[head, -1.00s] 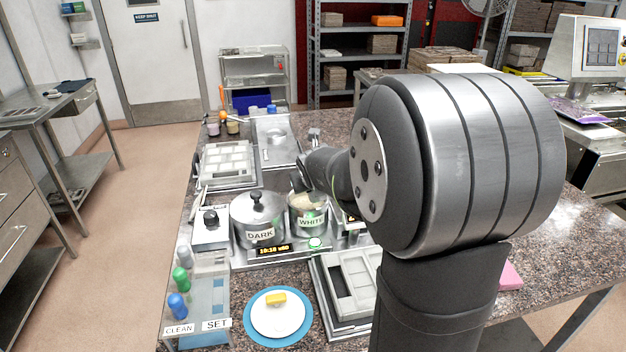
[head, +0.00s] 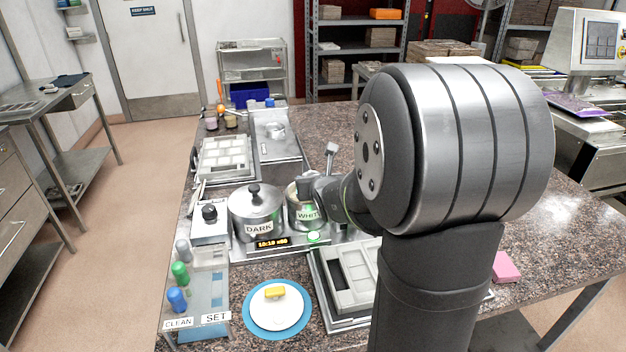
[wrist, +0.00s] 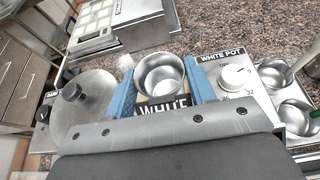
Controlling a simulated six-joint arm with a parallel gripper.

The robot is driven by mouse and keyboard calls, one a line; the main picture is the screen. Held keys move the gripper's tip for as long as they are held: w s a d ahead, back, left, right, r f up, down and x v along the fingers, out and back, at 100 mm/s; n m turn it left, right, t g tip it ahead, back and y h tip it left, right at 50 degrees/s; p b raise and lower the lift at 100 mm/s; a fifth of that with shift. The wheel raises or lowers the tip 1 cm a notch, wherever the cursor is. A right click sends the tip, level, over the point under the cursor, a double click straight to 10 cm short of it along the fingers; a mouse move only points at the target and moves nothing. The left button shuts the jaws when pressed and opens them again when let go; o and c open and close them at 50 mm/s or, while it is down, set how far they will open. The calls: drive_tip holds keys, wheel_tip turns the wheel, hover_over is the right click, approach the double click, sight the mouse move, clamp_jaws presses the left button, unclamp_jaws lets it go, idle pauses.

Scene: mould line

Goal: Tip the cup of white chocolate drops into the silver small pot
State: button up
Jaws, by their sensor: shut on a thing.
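My gripper (wrist: 161,88) has a blue pad on each side of a small silver cup (wrist: 160,68) and is shut on it. The cup's inside looks like bare metal in the wrist view. In the head view my gripper (head: 308,184) is over the silver small pot (head: 299,216), which bears a WHITE label. A pale patch shows inside the pot at its left; the cup and gripper hide much of its opening. Whether the cup touches the rim I cannot tell.
The lidded DARK pot (head: 256,211) stands close on the left. A WHITE POT dial (wrist: 235,77) is on the right in the wrist view. A mould tray (head: 323,286) and a white plate (head: 276,316) lie in front. Moulds (head: 226,158) stand behind.

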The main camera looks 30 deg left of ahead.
drive_tip(key=shift+r, duration=0.1)
drive_tip(key=shift+r, duration=1.4)
